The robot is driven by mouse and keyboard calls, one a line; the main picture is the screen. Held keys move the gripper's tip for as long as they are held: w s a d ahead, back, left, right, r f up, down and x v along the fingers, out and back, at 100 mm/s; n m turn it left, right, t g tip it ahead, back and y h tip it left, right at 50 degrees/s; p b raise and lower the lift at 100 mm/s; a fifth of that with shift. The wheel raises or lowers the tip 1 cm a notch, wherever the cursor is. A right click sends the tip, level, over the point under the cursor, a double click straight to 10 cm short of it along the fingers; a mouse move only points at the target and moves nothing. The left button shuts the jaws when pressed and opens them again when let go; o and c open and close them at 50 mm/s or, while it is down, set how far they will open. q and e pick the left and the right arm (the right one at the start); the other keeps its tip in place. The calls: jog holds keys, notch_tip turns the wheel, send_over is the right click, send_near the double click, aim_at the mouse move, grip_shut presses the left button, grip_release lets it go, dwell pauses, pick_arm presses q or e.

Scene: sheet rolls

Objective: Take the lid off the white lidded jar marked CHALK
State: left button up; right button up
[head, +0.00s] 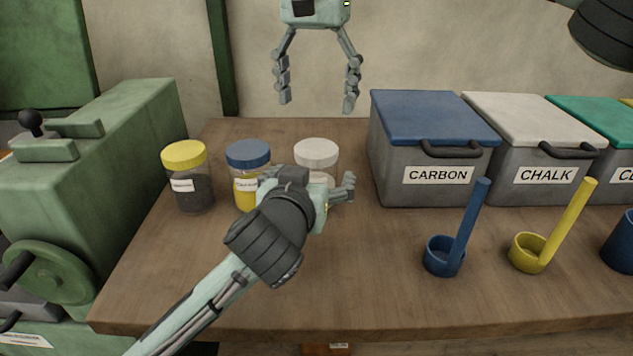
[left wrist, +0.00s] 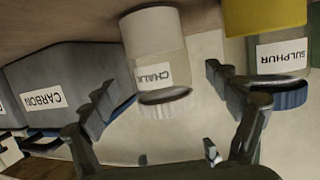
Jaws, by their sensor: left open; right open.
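The white-lidded jar (head: 317,152) stands on the table, the rightmost of three jars, its lower part hidden behind my left gripper. In the left wrist view, which is upside down, the jar (left wrist: 155,45) shows a CHALK label and its lid (left wrist: 165,95) is on. My left gripper (head: 308,182) is open in front of the jar. Its fingers (left wrist: 167,82) appear on either side of the jar in the wrist view; I see no contact. My right gripper (head: 316,103) is open and empty, pointing down above and behind the jar.
A blue-lidded SULPHUR jar (head: 248,154) stands close left, with a yellow-lidded dark jar (head: 185,158) beyond. CARBON (head: 425,120) and CHALK (head: 525,120) bins stand right. The front left table (head: 180,270) is clear.

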pick_arm(q)
jog(key=shift+x, duration=1.6)
